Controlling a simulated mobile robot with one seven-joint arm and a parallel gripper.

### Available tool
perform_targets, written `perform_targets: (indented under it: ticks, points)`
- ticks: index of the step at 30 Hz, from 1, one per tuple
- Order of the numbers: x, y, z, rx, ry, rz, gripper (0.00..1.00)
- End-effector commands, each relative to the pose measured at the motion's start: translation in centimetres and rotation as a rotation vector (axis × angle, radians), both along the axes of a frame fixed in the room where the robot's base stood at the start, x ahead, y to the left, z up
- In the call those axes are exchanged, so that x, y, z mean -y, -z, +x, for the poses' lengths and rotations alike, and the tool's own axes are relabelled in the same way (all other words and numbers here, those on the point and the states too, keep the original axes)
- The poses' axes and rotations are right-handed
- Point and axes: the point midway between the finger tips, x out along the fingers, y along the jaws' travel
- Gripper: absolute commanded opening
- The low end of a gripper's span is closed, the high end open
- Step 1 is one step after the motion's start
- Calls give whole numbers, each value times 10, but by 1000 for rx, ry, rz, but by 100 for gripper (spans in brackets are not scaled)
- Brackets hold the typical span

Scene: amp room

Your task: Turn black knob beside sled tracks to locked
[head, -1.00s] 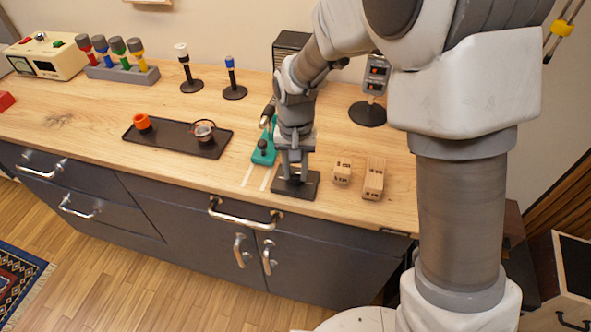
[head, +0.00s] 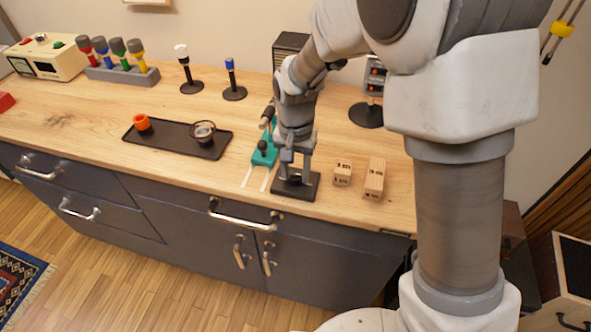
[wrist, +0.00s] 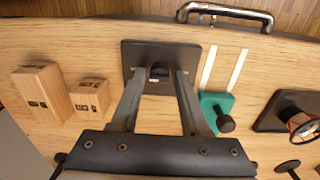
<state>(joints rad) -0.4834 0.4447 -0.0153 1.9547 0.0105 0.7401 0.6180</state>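The black knob (wrist: 158,70) stands on a square black base plate (wrist: 190,57) near the counter's front edge. In the head view the plate (head: 312,190) shows, but my gripper mostly hides the knob. My gripper (wrist: 159,76) points down over the plate, its two fingers apart with the knob between their tips. Small gaps seem to remain on both sides of it. My gripper also shows in the head view (head: 291,175). The sled tracks, two pale strips (wrist: 208,68), lie beside the plate. A teal sled (wrist: 212,104) with a dark peg sits at their far end. No lock marking is readable.
Two wooden blocks (head: 343,172) (head: 375,180) stand close on the plate's right in the head view. Stands and a speaker-like box (head: 290,48) are behind. The counter's left front is clear.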

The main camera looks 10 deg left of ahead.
Motion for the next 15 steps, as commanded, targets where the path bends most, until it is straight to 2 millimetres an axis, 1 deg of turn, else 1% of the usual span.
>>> perform_targets:
  ticks: [1,2,3,11,14,15]
  points:
    - [0,0,0,0,0,0,56]
    - [0,0,0,0,-1,0,62]
    - [0,0,0,0,-1,-1,63]
    - [0,0,0,-1,-2,-1,63]
    - [0,-6,0,1,-2,0,63]
    - [0,-11,0,1,-2,0,63]
